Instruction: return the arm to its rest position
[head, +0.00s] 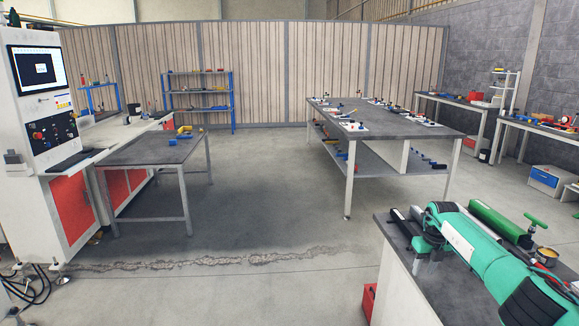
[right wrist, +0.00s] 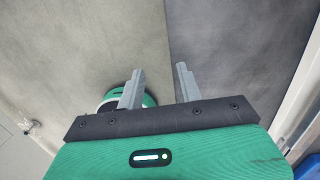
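My right arm (head: 475,245) is green and reaches in from the lower right of the head view, above a dark-topped bench. My right gripper (head: 427,262) points down near the left edge of that bench. In the right wrist view its two grey fingers (right wrist: 160,68) stand apart with nothing between them. My left gripper and left arm are not in the head view.
The bench top (head: 545,297) holds a long green block (head: 500,222), a green-handled tool (head: 535,225) and a small tin (head: 546,256). A grey table (head: 150,150) and a larger worktable (head: 410,126) stand farther off. Open floor (head: 270,210) lies between.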

